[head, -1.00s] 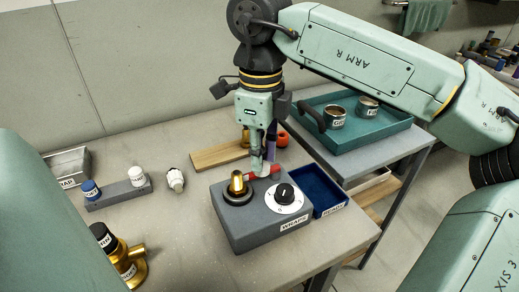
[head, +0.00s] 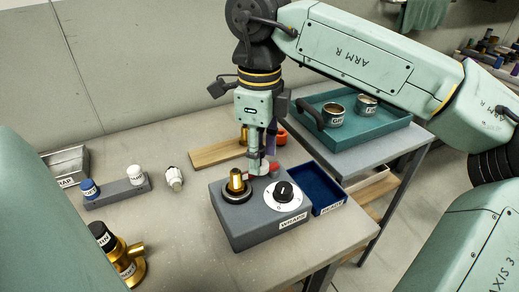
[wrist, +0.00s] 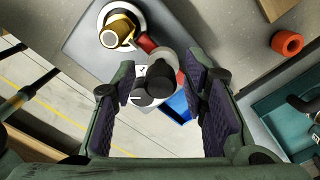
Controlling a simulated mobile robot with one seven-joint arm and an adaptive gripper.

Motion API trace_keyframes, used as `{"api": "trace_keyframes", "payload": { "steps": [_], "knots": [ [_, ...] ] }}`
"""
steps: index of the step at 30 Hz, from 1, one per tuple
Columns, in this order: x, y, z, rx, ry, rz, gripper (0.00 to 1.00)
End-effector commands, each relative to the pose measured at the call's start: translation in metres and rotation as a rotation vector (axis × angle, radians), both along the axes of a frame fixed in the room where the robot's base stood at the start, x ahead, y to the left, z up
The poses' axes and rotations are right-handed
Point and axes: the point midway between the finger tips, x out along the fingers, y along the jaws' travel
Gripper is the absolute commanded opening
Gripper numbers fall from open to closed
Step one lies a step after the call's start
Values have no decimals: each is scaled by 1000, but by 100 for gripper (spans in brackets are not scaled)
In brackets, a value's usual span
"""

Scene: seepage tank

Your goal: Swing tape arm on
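The grey box labelled WRAPS (head: 248,228) stands on the bench. A brass fitting (head: 236,180) sits upright in a dark ring at its left; it also shows in the wrist view (wrist: 119,33). A black knob on a white dial (head: 284,191) is at its right. A red part (head: 274,168), seemingly the tape arm, lies at the box's back edge, partly hidden by my gripper. My gripper (head: 258,170) points down there. In the wrist view its fingers (wrist: 161,90) are apart, with a dark rounded piece (wrist: 162,73) seen between them; contact cannot be told.
A blue tray (head: 329,202) adjoins the box's right. A wooden board (head: 212,155) and an orange ring (wrist: 287,43) are behind. A teal tray with tins (head: 374,140) is on the side table. Brass fitting parts (head: 128,265) stand front left.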

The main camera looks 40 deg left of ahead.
Motion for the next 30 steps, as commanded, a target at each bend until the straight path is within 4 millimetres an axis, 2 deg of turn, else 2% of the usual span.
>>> {"api": "trace_keyframes", "payload": {
  "steps": [8, 11, 14, 24, 30],
  "knots": [
    [0, 0, 1, 0, 0, -1, 41],
    [0, 0, 8, 1, -1, -2, 41],
    [0, 1, 24, 1, -3, -2, 41],
    [0, 1, 94, 1, -1, -1, 41],
    [0, 0, 116, 0, -1, -1, 41]
  ]
}}
